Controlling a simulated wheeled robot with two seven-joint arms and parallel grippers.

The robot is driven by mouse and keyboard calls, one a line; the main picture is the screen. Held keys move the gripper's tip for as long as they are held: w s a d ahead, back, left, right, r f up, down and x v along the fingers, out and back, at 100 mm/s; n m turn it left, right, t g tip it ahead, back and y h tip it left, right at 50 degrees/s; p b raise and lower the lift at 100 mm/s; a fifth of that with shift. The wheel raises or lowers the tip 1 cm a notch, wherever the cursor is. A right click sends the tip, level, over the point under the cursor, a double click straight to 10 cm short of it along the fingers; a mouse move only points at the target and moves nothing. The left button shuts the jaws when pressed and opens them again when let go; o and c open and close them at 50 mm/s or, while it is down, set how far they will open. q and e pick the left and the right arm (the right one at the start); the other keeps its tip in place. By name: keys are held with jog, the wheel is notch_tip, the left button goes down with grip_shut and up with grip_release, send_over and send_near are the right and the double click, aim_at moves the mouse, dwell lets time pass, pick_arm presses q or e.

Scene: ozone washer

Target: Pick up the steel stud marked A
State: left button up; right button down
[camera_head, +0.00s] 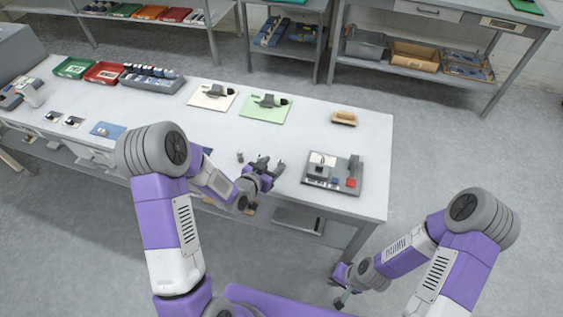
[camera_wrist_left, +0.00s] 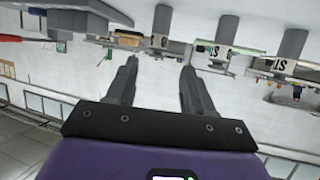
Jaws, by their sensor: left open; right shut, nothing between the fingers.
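My left gripper (camera_head: 270,163) is open at the front edge of the white table, its fingers reaching over the top. A small dark upright piece (camera_head: 240,157), possibly a stud, stands just left of it. In the left wrist view, which looks along the table upside down, several grey posts show beyond the open fingers (camera_wrist_left: 157,66). One post (camera_wrist_left: 162,22) lines up between the fingertips, apart from them; others stand to the right (camera_wrist_left: 227,33) (camera_wrist_left: 292,45). White labels are partly readable; I cannot make out the letter A. My right gripper (camera_head: 341,290) is shut and empty, low beside the table.
A grey device with a red block (camera_head: 333,173) sits right of my left gripper. Behind are clamps on a green mat (camera_head: 262,117) and a cream mat (camera_head: 207,101), and a wooden-topped brush (camera_head: 344,118). Coloured trays (camera_head: 105,72) stand at the far left.

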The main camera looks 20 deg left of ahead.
aim_at(279, 163)
pick_arm(q)
jog(key=x, duration=0.5)
jog(key=shift+s+d+f, duration=0.1)
jog(key=shift+d+f, duration=0.1)
jog(key=shift+f, duration=0.15)
jog(key=shift+c, duration=0.3)
grip_shut()
